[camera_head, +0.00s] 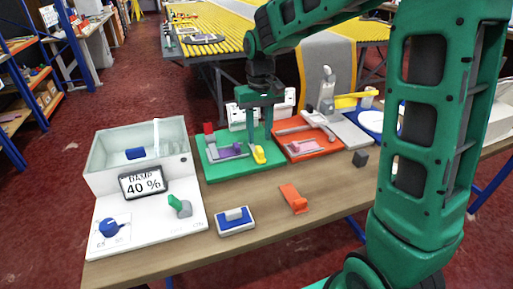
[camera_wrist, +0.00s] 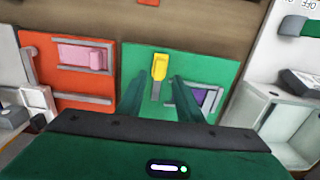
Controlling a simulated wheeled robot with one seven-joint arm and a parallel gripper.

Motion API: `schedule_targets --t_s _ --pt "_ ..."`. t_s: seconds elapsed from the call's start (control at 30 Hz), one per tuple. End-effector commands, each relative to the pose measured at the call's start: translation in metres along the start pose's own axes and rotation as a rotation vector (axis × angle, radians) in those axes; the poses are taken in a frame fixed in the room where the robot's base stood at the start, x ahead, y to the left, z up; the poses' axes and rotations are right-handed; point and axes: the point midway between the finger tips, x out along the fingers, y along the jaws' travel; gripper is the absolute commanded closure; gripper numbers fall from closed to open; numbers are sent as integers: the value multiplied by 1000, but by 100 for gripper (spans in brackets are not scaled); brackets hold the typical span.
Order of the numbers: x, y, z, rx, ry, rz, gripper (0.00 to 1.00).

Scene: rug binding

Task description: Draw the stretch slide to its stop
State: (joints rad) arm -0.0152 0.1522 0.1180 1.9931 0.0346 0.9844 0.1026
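A green board (camera_head: 232,170) on the table carries a yellow handle (camera_head: 259,153), which looks like the slide's grip. In the wrist view the yellow handle (camera_wrist: 159,66) stands at the end of a short grey track (camera_wrist: 156,92). A purple piece in a grey frame (camera_wrist: 205,98) lies beside it. My gripper (camera_head: 254,128) is above the green board, with its fingers pointing down. In the wrist view my gripper (camera_wrist: 158,80) is open, its fingers either side of the track, with the handle just beyond the tips. I cannot tell whether it touches anything.
A red board (camera_head: 302,143) with a pink block (camera_head: 302,145) adjoins on the right. A clear bin (camera_head: 140,152) and a "DAMP 40 %" display (camera_head: 143,182) stand left. A blue-and-white block (camera_head: 235,221) and an orange piece (camera_head: 293,198) lie in front.

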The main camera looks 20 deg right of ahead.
Motion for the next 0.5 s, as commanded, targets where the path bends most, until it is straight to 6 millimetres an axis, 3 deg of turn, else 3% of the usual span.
schedule_targets --t_s 0.2,0.5 --pt "36 0 1 0 -3 1 67" --pt "56 0 0 0 -1 1 67"
